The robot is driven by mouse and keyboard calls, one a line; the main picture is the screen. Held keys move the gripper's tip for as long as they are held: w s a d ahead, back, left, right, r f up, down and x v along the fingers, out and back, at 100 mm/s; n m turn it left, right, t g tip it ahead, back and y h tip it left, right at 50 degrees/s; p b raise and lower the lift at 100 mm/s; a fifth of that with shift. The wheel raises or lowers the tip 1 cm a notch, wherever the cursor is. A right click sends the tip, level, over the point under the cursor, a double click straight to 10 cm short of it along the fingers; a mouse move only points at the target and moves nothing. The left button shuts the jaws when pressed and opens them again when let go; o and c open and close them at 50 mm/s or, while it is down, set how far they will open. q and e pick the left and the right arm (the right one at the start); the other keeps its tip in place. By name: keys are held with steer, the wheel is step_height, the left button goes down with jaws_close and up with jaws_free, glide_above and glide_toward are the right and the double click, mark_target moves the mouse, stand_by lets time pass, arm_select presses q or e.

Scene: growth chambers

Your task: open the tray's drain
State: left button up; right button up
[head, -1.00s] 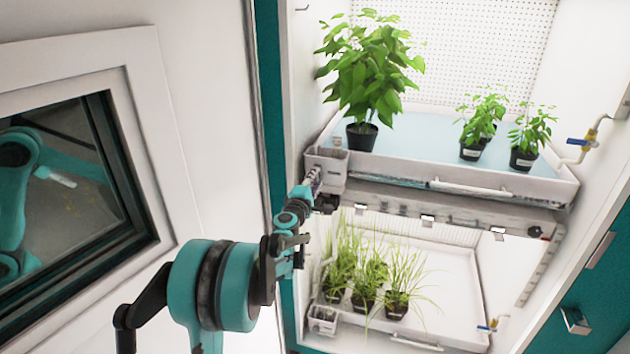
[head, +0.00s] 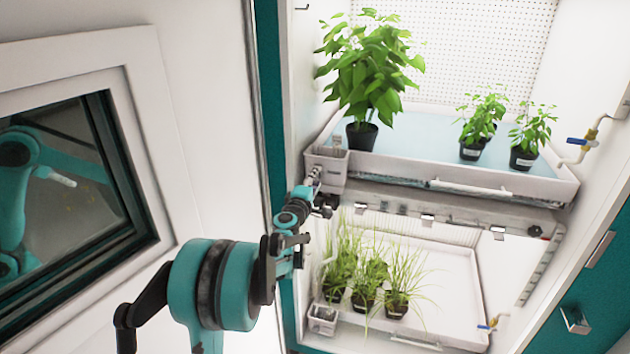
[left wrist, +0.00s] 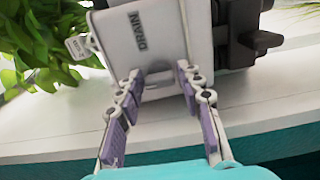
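The upper tray (head: 480,178) is white with bluish water in it and stands in the chamber. A pale box (head: 326,168) is at its front left corner. In the left wrist view the box (left wrist: 148,38) carries the word DRAIN and fills the upper middle. My left gripper (head: 316,176) is at the front of this box. In the left wrist view its two purple-padded fingers (left wrist: 160,84) are apart, with their tips just at the box's lower edge. I see nothing clearly held between them. Whether the fingers touch the box is unclear. My right gripper is out of view.
Potted plants stand in the upper tray, the tall one (head: 362,136) near the box. A lower tray (head: 455,265) holds grassy plants. A dark fitting (left wrist: 255,42) is right of the box. The open door's window (head: 70,190) is at left.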

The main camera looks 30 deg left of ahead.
arm_select(q)
steer(key=shift+o, duration=0.3)
steer(key=v, duration=1.2)
steer(key=shift+d, duration=0.1)
steer(key=s+d+f+m+g+h, duration=0.1)
steer(key=s+d+m+g+h, duration=0.15)
steer(key=d+m, duration=0.55)
steer(key=s+d+m+g+h, duration=0.1)
steer(key=s+d+m+h, duration=0.25)
steer(key=d, duration=0.85)
steer(key=s+d+f+m+g, duration=0.1)
steer(key=s+f+m+g, duration=0.1)
steer(key=s, duration=0.5)
steer(key=s+d+f+m+g+y, duration=0.1)
steer(key=s+d+f+m+g, duration=0.1)
steer(key=s+f+m, duration=0.2)
steer(key=s+d+f+m+g+y, duration=0.1)
steer(key=s+f+m+g, duration=0.2)
steer(key=s, duration=0.6)
steer(key=shift+s+d+f, duration=0.35)
steer(key=shift+s+f, duration=0.05)
steer(key=shift+f, duration=0.4)
